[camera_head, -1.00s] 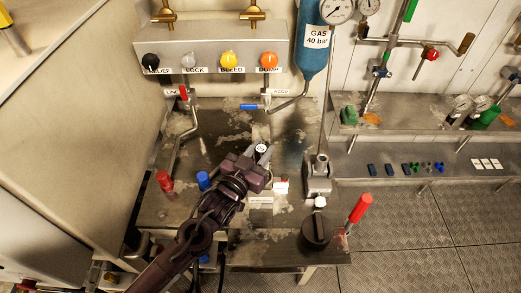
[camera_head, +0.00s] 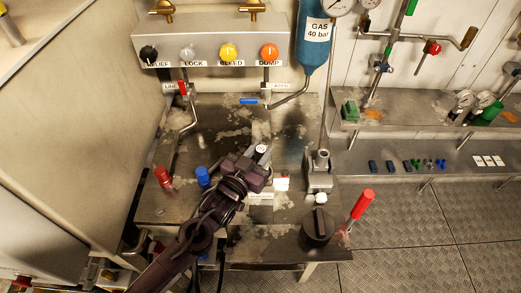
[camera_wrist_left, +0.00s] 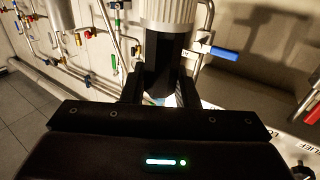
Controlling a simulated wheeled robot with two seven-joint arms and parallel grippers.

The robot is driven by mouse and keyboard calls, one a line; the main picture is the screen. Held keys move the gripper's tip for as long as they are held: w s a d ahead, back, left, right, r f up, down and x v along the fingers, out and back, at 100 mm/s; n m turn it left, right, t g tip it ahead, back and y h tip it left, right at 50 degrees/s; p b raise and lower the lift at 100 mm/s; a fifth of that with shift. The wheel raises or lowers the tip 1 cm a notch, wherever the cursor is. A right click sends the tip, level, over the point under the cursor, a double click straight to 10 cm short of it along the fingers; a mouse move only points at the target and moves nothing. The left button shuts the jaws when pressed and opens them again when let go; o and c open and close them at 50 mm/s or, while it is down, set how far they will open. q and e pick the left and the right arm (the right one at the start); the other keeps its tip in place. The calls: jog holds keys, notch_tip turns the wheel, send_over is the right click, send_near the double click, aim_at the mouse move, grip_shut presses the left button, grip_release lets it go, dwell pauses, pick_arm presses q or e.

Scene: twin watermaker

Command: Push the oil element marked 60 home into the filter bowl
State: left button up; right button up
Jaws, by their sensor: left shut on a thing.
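My left gripper (camera_head: 262,160) reaches over the steel bench from below in the head view. It is shut on a small upright piece with a round white top (camera_head: 261,149) that bears a dark mark too small to read. In the left wrist view, a dark cylinder (camera_wrist_left: 164,62) with a white ribbed upper part (camera_wrist_left: 168,10) stands between the fingers (camera_wrist_left: 160,92). I take it to be the oil element. The filter bowl cannot be made out, and the element's lower end is hidden by the gripper. My right gripper is not in view.
The steel bench (camera_head: 225,125) carries a red-capped part (camera_head: 163,177), a blue cap (camera_head: 203,176), a metal post (camera_head: 320,170), a black round part (camera_head: 318,228) and a red handle (camera_head: 362,204). A blue gas bottle (camera_head: 312,55) and valve panel (camera_head: 215,40) stand behind.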

pick_arm(q)
jog(key=shift+f+b, duration=1.45)
jog(key=shift+f, duration=0.7)
jog(key=o, duration=0.9)
jog(key=b+v, duration=0.1)
jog(key=v, duration=0.5)
jog(key=shift+s+a+f, duration=0.15)
jog(key=shift+s+a, duration=0.05)
jog(key=shift+s, duration=0.15)
jog(key=shift+s+a, duration=0.2)
jog(key=shift+s, duration=0.25)
